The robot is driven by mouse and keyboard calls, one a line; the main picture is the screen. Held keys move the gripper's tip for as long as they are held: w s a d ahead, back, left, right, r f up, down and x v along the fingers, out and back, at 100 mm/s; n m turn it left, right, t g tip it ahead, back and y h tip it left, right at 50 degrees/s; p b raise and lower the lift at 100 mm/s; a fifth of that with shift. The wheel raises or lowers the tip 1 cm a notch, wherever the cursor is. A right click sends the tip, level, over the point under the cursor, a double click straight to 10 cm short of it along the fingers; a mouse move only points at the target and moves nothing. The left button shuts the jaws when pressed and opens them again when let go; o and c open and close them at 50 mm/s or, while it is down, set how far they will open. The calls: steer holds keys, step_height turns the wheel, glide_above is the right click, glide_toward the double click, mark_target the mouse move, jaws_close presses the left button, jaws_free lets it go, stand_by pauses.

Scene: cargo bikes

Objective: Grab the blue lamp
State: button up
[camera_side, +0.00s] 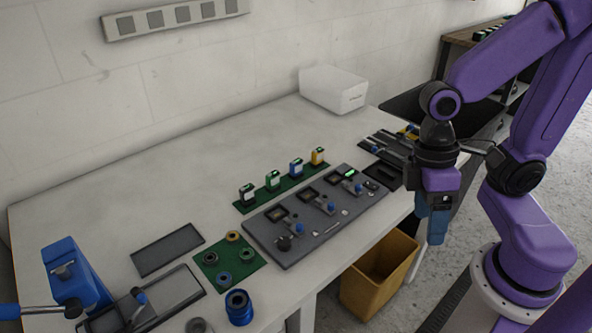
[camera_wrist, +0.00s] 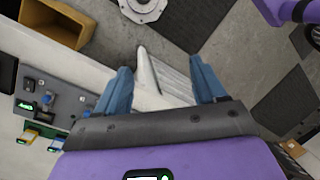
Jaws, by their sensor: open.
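The blue lamp (camera_side: 296,168) is a small upright block with a pale front. It stands on a green strip mat (camera_side: 246,206) between a green lamp (camera_side: 273,180) and a yellow lamp (camera_side: 317,156); a black lamp (camera_side: 248,194) is at the left end. In the wrist view a small blue block, probably the blue lamp (camera_wrist: 56,145), shows at the lower left beside a yellow one. My gripper (camera_side: 431,236) has blue fingers, points down and is off the table's right end, well right of the lamps. Its fingers (camera_wrist: 162,84) are apart, with nothing held.
A grey panel with knobs (camera_side: 300,241) lies in front of the lamps. A white box (camera_side: 333,90) stands behind. Dark trays and tools (camera_side: 386,147) lie at the table's right end. A yellow bin (camera_side: 378,279) is below the edge. The table's back left is clear.

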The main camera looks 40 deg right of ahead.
steer(key=w+a+m+g+y, duration=0.3)
steer(key=w+a+m+y, duration=0.55)
steer(key=a+m, duration=0.5)
steer(key=w+a+f+m+t+y, duration=0.15)
steer(key=w+m+t+y, duration=0.5)
steer(key=w+m, duration=0.75)
steer(key=m+t+h, duration=1.3)
steer(key=m+h, duration=0.2)
steer(key=m, duration=0.2)
glide_toward(297, 162)
steer(key=v, duration=0.5)
steer(key=shift+a+r, duration=0.25)
steer(key=shift+r, duration=0.05)
steer(key=shift+w+d+f+m, duration=0.1)
steer(key=shift+d+m, duration=0.05)
steer(key=shift+m, duration=0.1)
steer(key=x, duration=1.7)
steer(key=shift+d+f, duration=0.1)
steer(key=shift+f, duration=0.2)
